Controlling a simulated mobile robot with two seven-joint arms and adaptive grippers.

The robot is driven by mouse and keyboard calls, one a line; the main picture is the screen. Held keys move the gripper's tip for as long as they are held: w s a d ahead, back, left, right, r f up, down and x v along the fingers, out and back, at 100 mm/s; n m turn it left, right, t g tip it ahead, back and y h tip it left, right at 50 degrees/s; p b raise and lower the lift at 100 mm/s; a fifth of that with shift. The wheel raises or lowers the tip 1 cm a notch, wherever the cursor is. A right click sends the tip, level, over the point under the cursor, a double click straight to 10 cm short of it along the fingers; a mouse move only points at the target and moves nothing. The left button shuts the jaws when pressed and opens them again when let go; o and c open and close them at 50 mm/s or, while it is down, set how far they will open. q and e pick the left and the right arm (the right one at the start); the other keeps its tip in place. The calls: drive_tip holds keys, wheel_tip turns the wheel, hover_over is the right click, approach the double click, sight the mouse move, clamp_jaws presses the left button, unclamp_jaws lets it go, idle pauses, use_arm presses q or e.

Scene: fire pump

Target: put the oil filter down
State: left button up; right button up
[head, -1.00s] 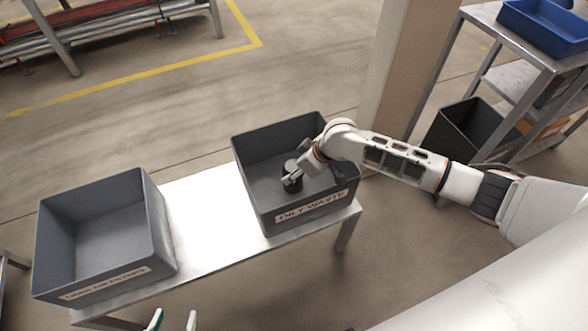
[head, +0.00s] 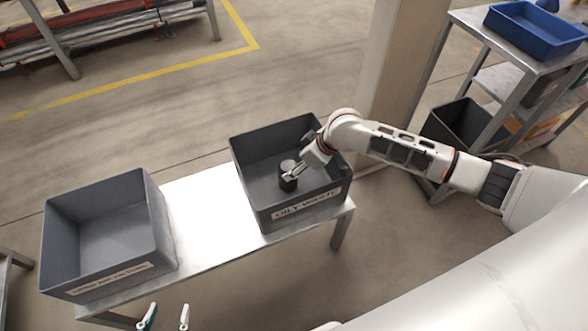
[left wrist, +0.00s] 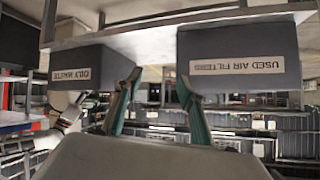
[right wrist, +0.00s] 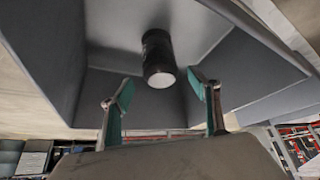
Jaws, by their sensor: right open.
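The oil filter (head: 288,177) is a dark cylinder inside the grey bin labelled OILY WASTE (head: 301,210). In the right wrist view the filter (right wrist: 158,58) shows a pale end and appears to rest against the bin floor. My right gripper (right wrist: 161,88) is open, its two fingers spread apart with the filter just beyond the tips and clear of them. In the head view my right gripper (head: 298,172) is inside the bin close beside the filter. My left gripper (head: 166,316) is open and empty in front of the table, low in the picture.
A second grey bin labelled USED AIR FILTERS (head: 111,279) stands empty at the table's left end. Bare metal table (head: 205,215) lies between the bins. The OILY WASTE bin's walls surround my right gripper. A pillar (head: 395,70) and a shelf with a blue tray (head: 535,30) are to the right.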

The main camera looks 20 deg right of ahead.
use_arm(q)
drive_tip(key=shift+s+a+f+p, duration=0.35)
drive_tip(key=shift+s+f+p, duration=0.2)
drive_tip(key=shift+p, duration=0.45)
use_arm(e)
drive_tip(key=v, duration=0.6)
drive_tip(key=shift+s+r, duration=0.15)
drive_tip(key=shift+r, duration=0.05)
use_arm(q)
drive_tip(key=shift+r, duration=0.2)
